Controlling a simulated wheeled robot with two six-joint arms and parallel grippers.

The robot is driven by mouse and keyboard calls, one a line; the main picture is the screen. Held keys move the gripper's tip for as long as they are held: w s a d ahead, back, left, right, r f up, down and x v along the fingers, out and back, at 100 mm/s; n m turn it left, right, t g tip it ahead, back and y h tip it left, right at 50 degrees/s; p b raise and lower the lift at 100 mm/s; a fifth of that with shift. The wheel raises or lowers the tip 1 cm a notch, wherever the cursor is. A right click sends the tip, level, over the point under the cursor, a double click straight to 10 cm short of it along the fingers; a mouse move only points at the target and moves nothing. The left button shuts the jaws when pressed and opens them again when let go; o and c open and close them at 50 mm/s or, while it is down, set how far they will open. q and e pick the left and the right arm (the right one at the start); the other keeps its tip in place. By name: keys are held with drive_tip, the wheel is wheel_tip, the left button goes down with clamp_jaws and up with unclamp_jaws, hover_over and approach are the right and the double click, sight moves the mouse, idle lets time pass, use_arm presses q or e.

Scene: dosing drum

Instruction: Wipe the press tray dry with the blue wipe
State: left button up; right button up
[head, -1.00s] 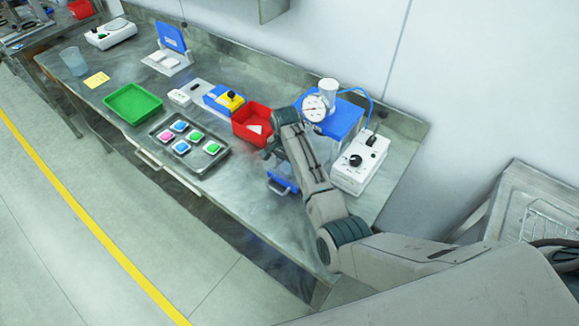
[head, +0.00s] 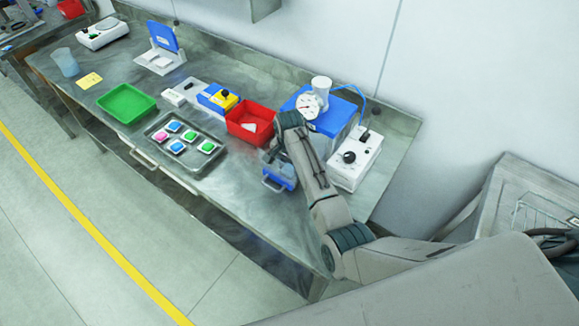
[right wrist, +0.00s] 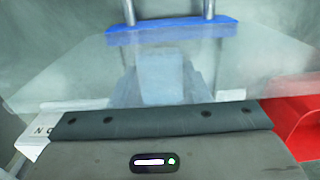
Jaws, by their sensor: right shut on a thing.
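The press (head: 318,112) is a blue and white box with a dial gauge at the back right of the bench. The blue front of its tray (head: 280,180), with a metal handle, sticks out towards the bench's front edge. In the right wrist view a blue bar (right wrist: 172,30) with two metal rods shows at the top. My right gripper (head: 272,158) is low at the press front, over the tray, its fingers mostly hidden by my arm. It is shut on a pale blue cloth-like thing, the blue wipe (right wrist: 162,78), blurred behind a clear pane. My left gripper is out of view.
A red bin (head: 248,122) stands close left of the press; a white control box (head: 354,160) stands right. A metal tray (head: 162,146) with several coloured pieces and a green tray (head: 126,103) lie further left.

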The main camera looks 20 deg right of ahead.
drive_tip(key=shift+w+a+b, duration=0.6)
drive_tip(key=shift+w+a, duration=0.4)
drive_tip(key=shift+w, duration=0.25)
drive_tip(key=shift+s+d+p, duration=0.5)
drive_tip(key=shift+s+p, duration=0.15)
drive_tip(key=shift+p, duration=0.2)
drive_tip(key=shift+s+d, duration=0.7)
drive_tip(key=shift+s, duration=0.1)
drive_tip(key=shift+w+a+b, duration=0.85)
drive_tip(key=shift+w+a, duration=0.35)
drive_tip(key=shift+w, duration=0.25)
drive_tip(key=shift+s+d+r+p, duration=0.3)
drive_tip(key=shift+r+p, duration=0.1)
drive_tip(key=shift+p, duration=0.25)
drive_tip(key=shift+s+d+r, duration=0.2)
drive_tip(key=shift+s+d, duration=0.05)
drive_tip(key=shift+s, duration=0.15)
